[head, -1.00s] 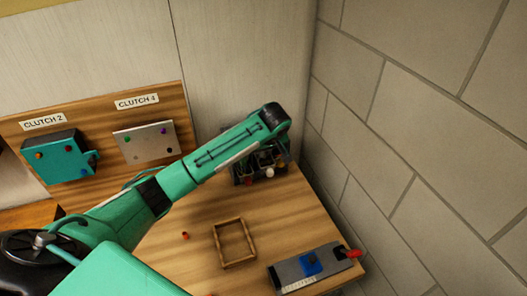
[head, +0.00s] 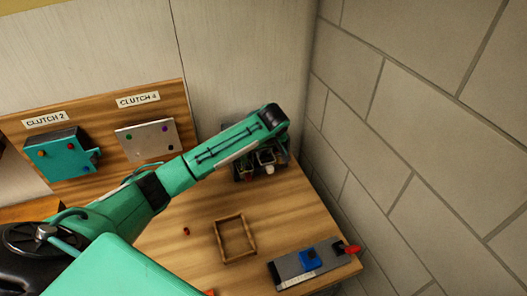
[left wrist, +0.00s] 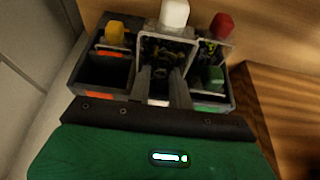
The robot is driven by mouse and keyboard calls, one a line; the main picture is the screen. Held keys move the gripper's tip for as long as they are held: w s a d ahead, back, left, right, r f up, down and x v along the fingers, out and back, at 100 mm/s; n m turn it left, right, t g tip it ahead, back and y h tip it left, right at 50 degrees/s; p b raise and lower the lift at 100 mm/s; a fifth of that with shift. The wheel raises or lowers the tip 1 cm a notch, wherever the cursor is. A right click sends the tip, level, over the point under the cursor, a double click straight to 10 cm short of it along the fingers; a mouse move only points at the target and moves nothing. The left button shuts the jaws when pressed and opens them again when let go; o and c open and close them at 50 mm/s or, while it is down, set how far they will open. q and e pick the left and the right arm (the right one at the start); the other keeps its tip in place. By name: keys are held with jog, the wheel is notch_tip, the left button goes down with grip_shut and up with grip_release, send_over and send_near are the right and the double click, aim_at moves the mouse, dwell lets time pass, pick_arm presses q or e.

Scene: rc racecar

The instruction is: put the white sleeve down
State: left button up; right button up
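In the left wrist view a pale, square-rimmed piece (left wrist: 166,40), which I take for the white sleeve, is at the middle compartment of a dark parts bin (left wrist: 76,68). Dark parts show inside its rim. My left gripper (left wrist: 161,78) points into that compartment, its two fingers spread with a gap between them, just at the near side of the pale piece. Whether they touch it is unclear. In the head view the bin (head: 240,173) is at the table's back, partly behind my left forearm, which hides the fingers. My right gripper is not in view.
The bin also has yellow (left wrist: 115,33), white (left wrist: 175,12), red (left wrist: 222,25) and green (left wrist: 213,76) pieces. A wooden frame (head: 219,243) and a grey fixture with a blue block (head: 311,259) are on the table. Two clutch panels (head: 147,140) stand left; a block wall is right.

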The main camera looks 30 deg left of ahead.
pick_arm(q)
jog(key=b+v, duration=0.1)
jog(key=v, duration=1)
jog(key=shift+d+r+b, duration=0.15)
jog(key=shift+r+b, duration=0.05)
jog(key=shift+b, duration=0.1)
